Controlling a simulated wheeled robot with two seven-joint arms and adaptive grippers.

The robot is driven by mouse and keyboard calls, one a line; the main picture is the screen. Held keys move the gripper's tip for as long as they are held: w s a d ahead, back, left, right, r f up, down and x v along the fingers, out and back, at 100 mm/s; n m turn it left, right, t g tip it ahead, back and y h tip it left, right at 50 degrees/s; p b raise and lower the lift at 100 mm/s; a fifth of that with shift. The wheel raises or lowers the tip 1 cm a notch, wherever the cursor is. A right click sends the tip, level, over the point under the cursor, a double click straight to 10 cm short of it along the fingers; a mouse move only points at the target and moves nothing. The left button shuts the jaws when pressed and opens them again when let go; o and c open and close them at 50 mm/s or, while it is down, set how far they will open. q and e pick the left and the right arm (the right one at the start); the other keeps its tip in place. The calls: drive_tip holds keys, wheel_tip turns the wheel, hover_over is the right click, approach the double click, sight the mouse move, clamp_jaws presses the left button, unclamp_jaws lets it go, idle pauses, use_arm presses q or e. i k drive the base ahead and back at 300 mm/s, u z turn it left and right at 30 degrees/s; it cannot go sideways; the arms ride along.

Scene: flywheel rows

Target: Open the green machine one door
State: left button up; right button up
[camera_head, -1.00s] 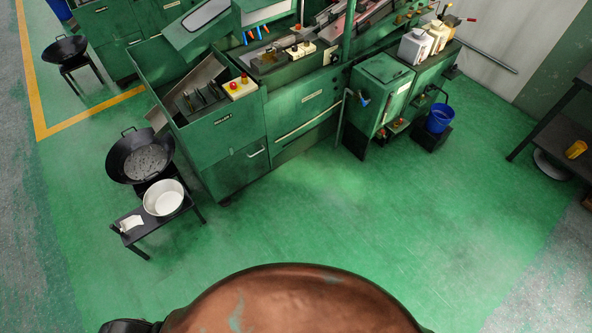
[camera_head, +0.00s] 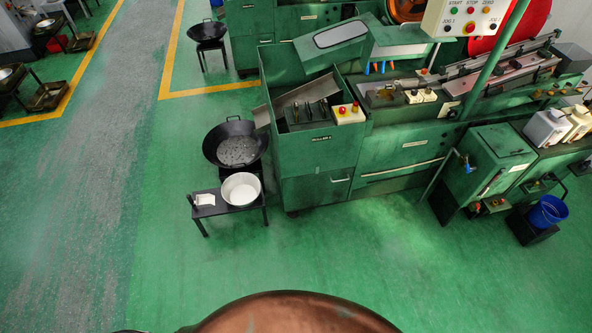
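The green machine (camera_head: 400,150) stands across the middle and right of the head view. Its left cabinet has a lower door (camera_head: 316,188) with a small handle (camera_head: 341,180) at the right; this door looks shut. A wider front panel with a long horizontal bar (camera_head: 402,171) is to its right. A separate green box unit (camera_head: 487,165) stands at the machine's right front. I cannot tell which door is the one named. Neither of my grippers is in view.
A black wok (camera_head: 236,146) and a white basin (camera_head: 241,190) on a low black stand (camera_head: 208,211) are left of the cabinet. A blue bucket (camera_head: 548,211) sits on the right. The green floor in front of the machine is clear.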

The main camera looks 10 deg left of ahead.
sight(301, 191)
drive_tip(key=u, duration=0.5)
drive_tip(key=i, duration=1.35)
drive_tip(key=z, duration=0.4)
